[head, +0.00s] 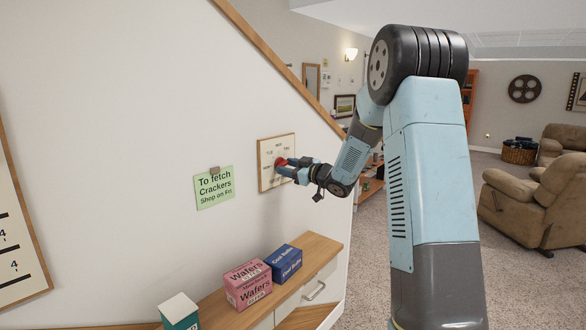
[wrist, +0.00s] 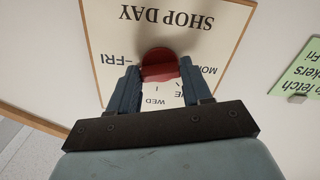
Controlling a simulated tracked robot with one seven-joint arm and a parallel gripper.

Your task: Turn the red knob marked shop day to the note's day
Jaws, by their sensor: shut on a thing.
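The red knob (wrist: 160,62) sits on a wood-framed white board (wrist: 205,45) marked SHOP DAY, which looks upside down in the wrist view. My gripper (wrist: 161,78) is shut on the knob, one finger on each side. FRI shows at the left of the dial, MON at the right, WED below. I cannot tell which day the knob points to. In the head view the board (head: 264,160) hangs on the white wall, with my gripper (head: 284,168) at it. A green note (head: 214,187) left of the board reads "To fetch Crackers Shop on Fri".
A wooden-topped cabinet (head: 312,250) below the board carries a pink Wafers box (head: 247,284), a blue box (head: 284,263) and a green-and-white box (head: 179,311). Brown armchairs (head: 535,200) stand at the right on open carpet.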

